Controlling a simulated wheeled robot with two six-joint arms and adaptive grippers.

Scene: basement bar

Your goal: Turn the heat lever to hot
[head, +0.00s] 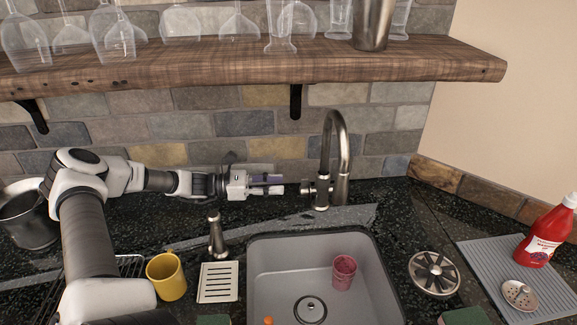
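The metal faucet (341,150) with a high curved spout stands behind the sink. Its short side lever (306,188) sticks out to the left near the base. My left gripper (280,185) points right, with its fingertips just left of this lever. A small gap seems to lie between them, but I cannot tell whether they touch. The fingers overlap from this angle, so whether they are open or shut is unclear. My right gripper is out of view.
The grey sink (262,270) holds a red cup (344,272). A yellow mug (166,276), soap dispenser (216,236) and white slotted dish (217,282) stand to its left. A wooden shelf (250,68) with glasses hangs above. A red bottle (545,236) stands right on a grey mat (478,256).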

